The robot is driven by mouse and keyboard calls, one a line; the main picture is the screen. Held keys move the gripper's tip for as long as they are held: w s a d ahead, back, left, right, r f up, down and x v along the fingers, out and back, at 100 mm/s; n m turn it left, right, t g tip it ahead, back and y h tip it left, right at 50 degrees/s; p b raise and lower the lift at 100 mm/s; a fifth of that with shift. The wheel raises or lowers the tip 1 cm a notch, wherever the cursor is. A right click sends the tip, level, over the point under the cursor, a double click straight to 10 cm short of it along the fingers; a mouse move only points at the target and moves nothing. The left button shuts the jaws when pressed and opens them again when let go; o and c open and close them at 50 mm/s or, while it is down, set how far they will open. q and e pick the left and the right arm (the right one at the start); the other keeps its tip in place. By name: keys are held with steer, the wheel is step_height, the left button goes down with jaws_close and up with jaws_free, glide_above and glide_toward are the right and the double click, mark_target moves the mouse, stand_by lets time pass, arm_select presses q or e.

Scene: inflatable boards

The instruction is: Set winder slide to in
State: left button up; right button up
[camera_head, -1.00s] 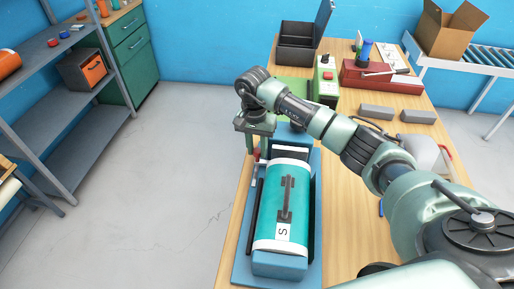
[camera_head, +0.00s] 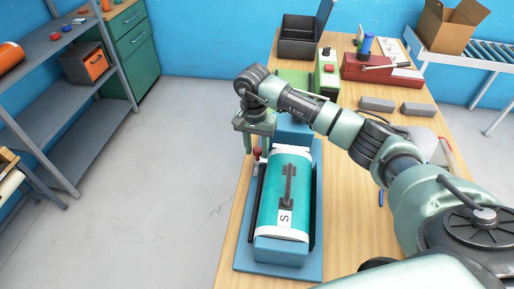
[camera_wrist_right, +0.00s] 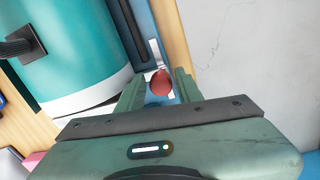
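The winder (camera_head: 244,262) is a blue cradle on the wooden table, holding a teal and white roll (camera_head: 286,180) with a label marked S. Its slide has a red round knob (camera_head: 257,153) at the far left corner of the cradle, beside a dark rail. My right gripper (camera_head: 258,147) points down over that knob. In the right wrist view the red knob (camera_wrist_right: 160,82) lies between the two green fingers, with small gaps on both sides, so the gripper looks open. The slide under the knob is mostly hidden. My left gripper is not in view.
Behind the winder stand a green box with a red button (camera_head: 327,70), a black open case (camera_head: 300,38) and a red toolbox (camera_head: 375,70). Grey blocks (camera_head: 376,104) lie to the right. A grey shelf (camera_head: 85,95) stands at left, across clear floor.

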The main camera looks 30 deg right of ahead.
step_height(320, 180, up, 8)
steer(key=shift+w+a+f+b, duration=0.1)
steer(key=shift+f+b, duration=0.05)
steer(key=shift+b, duration=0.8)
